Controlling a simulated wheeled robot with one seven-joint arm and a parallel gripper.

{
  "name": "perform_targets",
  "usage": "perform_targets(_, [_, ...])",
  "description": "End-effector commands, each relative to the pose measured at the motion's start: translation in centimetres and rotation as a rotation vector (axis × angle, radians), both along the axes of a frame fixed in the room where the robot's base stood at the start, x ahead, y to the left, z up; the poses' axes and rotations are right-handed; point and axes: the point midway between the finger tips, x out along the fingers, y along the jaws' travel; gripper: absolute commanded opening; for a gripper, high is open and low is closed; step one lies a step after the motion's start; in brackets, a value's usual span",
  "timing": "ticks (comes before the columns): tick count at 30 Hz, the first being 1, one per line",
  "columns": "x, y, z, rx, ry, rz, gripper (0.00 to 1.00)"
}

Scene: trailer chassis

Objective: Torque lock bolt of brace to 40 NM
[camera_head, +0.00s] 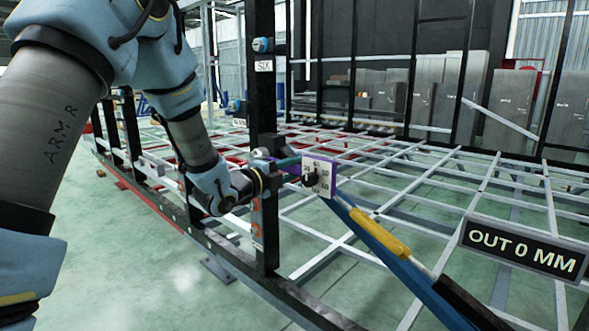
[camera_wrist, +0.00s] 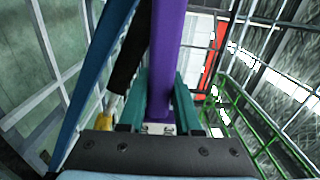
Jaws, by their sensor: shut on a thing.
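My gripper (camera_head: 283,163) is at the black upright post, its teal fingers shut on a purple bar (camera_head: 295,171). In the wrist view the purple bar (camera_wrist: 168,60) runs away from me between the teal fingers (camera_wrist: 163,95). A white dial plate (camera_head: 327,172) with numbers around a black knob sits at the purple bar; I read 40, 50 and 60. A blue brace (camera_head: 405,268) with a yellow sleeve (camera_head: 378,232) slopes down to the right from beside the dial. It also shows left of the bar in the wrist view (camera_wrist: 93,75). I cannot make out the lock bolt.
The black post (camera_head: 262,110) carries a label "SIX" and a blue-capped fitting (camera_head: 262,45). A sign (camera_head: 522,251) reads "OUT 0 MM". A dark chassis rail (camera_head: 225,255) runs along the front, with a pale lattice of crossbars (camera_head: 415,185) behind. Green floor lies open at left.

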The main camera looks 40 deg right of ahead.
Motion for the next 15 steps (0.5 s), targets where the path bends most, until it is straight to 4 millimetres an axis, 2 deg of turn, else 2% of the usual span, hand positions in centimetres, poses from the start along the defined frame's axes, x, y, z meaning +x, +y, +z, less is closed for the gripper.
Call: perform_targets(15, [0.05, -0.03, -0.5, 0.003, -0.033, 0.0, 0.0])
